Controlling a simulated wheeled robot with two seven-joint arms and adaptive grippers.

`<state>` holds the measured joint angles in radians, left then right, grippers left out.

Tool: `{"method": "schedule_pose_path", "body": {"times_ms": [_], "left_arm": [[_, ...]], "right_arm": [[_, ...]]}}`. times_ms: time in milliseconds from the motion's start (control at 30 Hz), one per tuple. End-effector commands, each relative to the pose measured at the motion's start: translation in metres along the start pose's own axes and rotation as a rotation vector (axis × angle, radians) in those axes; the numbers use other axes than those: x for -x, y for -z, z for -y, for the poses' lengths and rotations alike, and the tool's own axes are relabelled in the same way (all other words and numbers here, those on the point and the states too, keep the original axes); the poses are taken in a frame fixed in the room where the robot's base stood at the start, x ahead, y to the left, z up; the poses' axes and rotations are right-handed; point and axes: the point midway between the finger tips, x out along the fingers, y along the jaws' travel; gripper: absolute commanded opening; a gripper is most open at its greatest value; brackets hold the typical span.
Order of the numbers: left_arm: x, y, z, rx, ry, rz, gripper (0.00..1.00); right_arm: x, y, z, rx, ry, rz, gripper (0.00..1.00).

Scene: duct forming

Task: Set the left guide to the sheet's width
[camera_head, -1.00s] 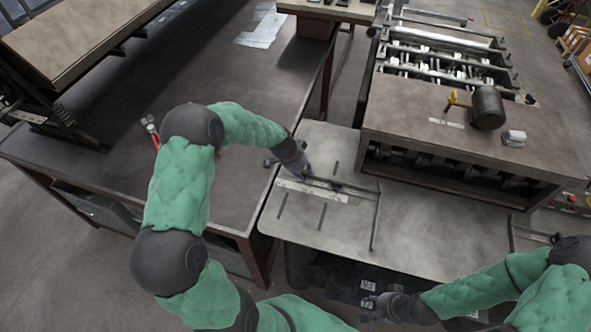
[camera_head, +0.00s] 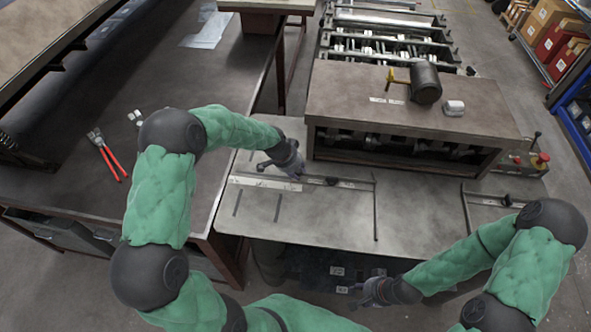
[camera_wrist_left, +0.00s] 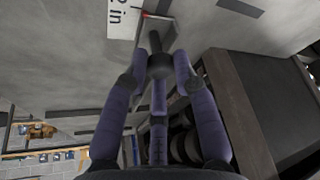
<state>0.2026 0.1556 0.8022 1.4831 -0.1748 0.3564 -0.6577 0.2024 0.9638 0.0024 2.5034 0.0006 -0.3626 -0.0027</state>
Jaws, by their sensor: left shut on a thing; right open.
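My left gripper (camera_head: 294,172) is at the rod's left part. In the left wrist view, its fingers (camera_wrist_left: 158,72) are shut on a dark knob (camera_wrist_left: 157,45), close to the scale's "2 in" end (camera_wrist_left: 123,18). My right gripper (camera_head: 368,292) is open and empty, in front of the plate's near edge. I cannot make out a separate sheet on the plate.
A second guide bar (camera_head: 466,212) stands farther right on the plate. A dark table (camera_head: 80,215) with red-handled snips (camera_head: 106,155) is at left.

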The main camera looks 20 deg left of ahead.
Motion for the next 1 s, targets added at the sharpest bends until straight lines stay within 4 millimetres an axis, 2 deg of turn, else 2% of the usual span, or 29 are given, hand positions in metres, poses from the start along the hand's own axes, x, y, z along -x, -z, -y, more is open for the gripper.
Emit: {"method": "schedule_pose_path", "body": {"times_ms": [67, 100, 167, 200, 567, 667, 1000], "left_arm": [[0.004, 0.007, 0.005, 0.0, 0.013, -0.015, 0.0], [0.004, 0.007, 0.006, 0.0, 0.014, -0.016, 0.31], [0.005, 0.007, 0.006, 0.0, 0.014, -0.016, 0.48], [0.004, 0.006, 0.006, 0.0, 0.014, -0.015, 0.5], [0.007, 0.003, 0.003, 0.0, 0.007, -0.007, 0.5], [0.018, 0.003, 0.003, 0.0, 0.008, -0.008, 0.5], [0.084, 0.004, 0.003, 0.0, 0.01, -0.011, 0.5]], "right_arm": [[0.0, 0.0, 0.0, 0.0, 0.0, 0.0, 0.42], [0.0, 0.0, 0.0, 0.0, 0.0, 0.0, 0.42], [0.0, 0.0, 0.0, 0.0, 0.0, 0.0, 0.42], [0.0, 0.0, 0.0, 0.0, 0.0, 0.0, 0.42], [0.0, 0.0, 0.0, 0.0, 0.0, 0.0, 0.42], [0.0, 0.0, 0.0, 0.0, 0.0, 0.0, 0.42], [0.0, 0.0, 0.0, 0.0, 0.0, 0.0, 0.42]]}}
